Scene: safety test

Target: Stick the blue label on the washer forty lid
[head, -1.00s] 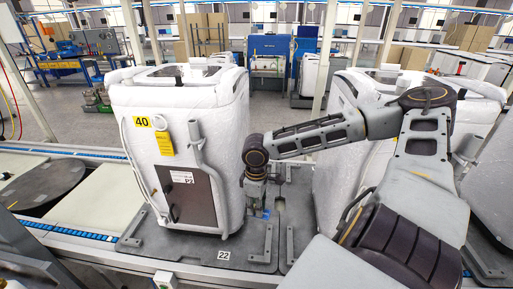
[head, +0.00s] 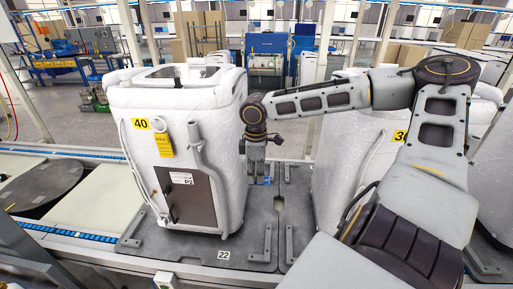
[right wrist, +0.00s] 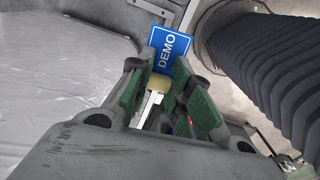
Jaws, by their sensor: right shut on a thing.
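Washer forty (head: 225,130) is a white wrapped machine with a yellow "40" tag, standing on the grey pallet at left. Its lid (head: 178,73) is on top, light-rimmed with a dark panel. My right gripper (head: 258,172) points down just right of washer forty, below lid height and apart from the lid. In the right wrist view, its green-sided fingers are shut on the blue label (right wrist: 168,48), a blue card with a white border reading "DEMO". In the head view only a small blue patch shows at the fingertips. My left gripper is not in view.
A second white washer (head: 345,150) stands to the right, partly behind my right arm. The grey pallet (head: 262,235) carries raised metal brackets and a "22" tag. A yellow tag and a dark panel are on washer forty's front. Air above the lid is clear.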

